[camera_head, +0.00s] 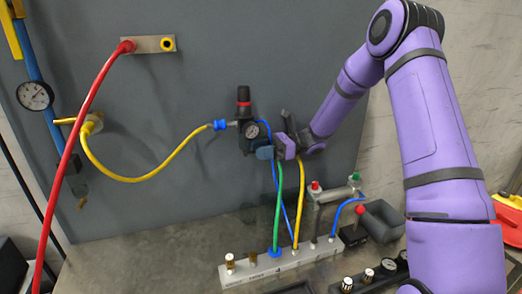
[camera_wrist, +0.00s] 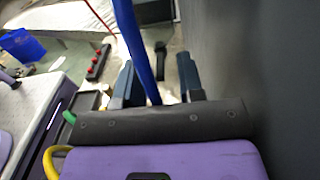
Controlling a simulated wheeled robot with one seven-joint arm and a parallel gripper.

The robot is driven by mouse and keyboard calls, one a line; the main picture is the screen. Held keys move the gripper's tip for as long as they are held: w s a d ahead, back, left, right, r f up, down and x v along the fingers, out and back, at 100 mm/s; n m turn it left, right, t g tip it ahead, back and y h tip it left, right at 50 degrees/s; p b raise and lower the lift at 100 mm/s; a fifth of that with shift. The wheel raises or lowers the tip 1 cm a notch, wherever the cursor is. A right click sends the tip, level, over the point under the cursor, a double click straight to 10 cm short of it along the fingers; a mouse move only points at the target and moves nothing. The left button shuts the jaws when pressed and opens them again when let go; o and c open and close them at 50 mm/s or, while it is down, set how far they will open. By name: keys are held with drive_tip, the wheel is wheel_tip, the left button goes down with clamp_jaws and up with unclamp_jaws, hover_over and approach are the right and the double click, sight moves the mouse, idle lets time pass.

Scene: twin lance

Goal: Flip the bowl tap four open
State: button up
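A dark regulator unit (camera_head: 246,128) with a red-banded top and a round gauge (camera_head: 252,131) is mounted on the grey panel in the head view. My gripper (camera_head: 272,148) is just right of and below it, close to the panel, and hides part of its lower side. I cannot make out a tap marked four. In the wrist view my gripper's two dark fingers (camera_wrist: 160,88) stand apart. A blue hose (camera_wrist: 138,45) crosses the gap between them. Whether it touches a finger is unclear. The blue hose also shows below my gripper in the head view (camera_head: 286,195).
Green (camera_head: 278,205) and yellow (camera_head: 301,200) hoses run down beside my gripper to a silver manifold (camera_head: 285,266) on the bench. A red hose (camera_head: 72,150) and a gauge (camera_head: 35,96) are at the left. The panel (camera_wrist: 280,70) is close on the wrist view's right.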

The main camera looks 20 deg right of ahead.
drive_tip(key=d, duration=1)
drive_tip(key=shift+d, duration=0.4)
drive_tip(key=shift+w, duration=0.1)
drive_tip(key=shift+r, duration=0.1)
drive_tip(key=s+a+r+n+g+h, duration=0.1)
drive_tip(key=s+a+r+n+h, duration=0.4)
drive_tip(key=s, duration=0.3)
drive_tip(key=s+a+r+n+g+h, duration=0.1)
drive_tip(key=s+a+r+n+h, duration=0.2)
drive_tip(key=s+r+h, duration=0.4)
drive_tip(key=s+d+r+n+t+h, duration=0.2)
drive_tip(key=s+n+t+h, duration=0.1)
drive_tip(key=s, duration=0.7)
drive_tip(key=s+d+r+n+t+h, duration=0.1)
drive_tip(key=s+r+n+t+h, duration=0.1)
drive_tip(key=s+n, duration=0.4)
drive_tip(key=s+t+h, duration=0.1)
drive_tip(key=s+t, duration=0.1)
drive_tip(key=s, duration=0.3)
drive_tip(key=shift+d+r+n+t, duration=0.35)
drive_tip(key=shift+d+n+t, duration=0.05)
